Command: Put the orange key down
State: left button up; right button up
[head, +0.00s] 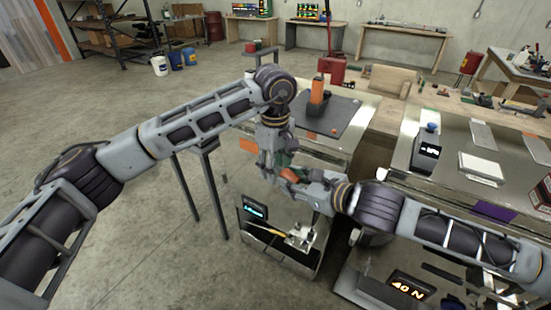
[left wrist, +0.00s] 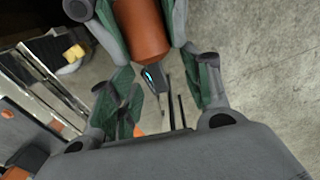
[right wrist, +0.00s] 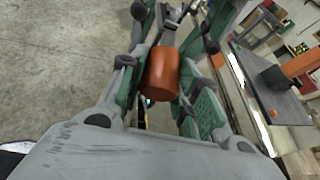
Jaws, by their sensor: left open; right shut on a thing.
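The orange key (right wrist: 162,74) shows as an orange cylinder between the green-padded fingers of my right gripper (right wrist: 165,85), which is shut on it. The left wrist view also shows the cylinder (left wrist: 141,32) at the top. In the head view, a small orange part of it (head: 291,175) shows between the two grippers, above the low bench; the rest is hidden by fingers. My left gripper (left wrist: 160,88) is open, its fingers spread close to the cylinder and to my right gripper. I cannot tell whether the left fingers touch it.
A low bench with a lit display (head: 256,209) and a small metal fixture (head: 301,236) stands below the grippers. Behind is a bench with a dark mat (head: 338,116) and an orange block (head: 318,92). Floor at left is clear.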

pick_arm(q)
jog(key=shift+f, duration=0.2)
jog(key=shift+c, duration=0.2)
grip_shut()
pick_arm(e)
jog(key=o, duration=1.2)
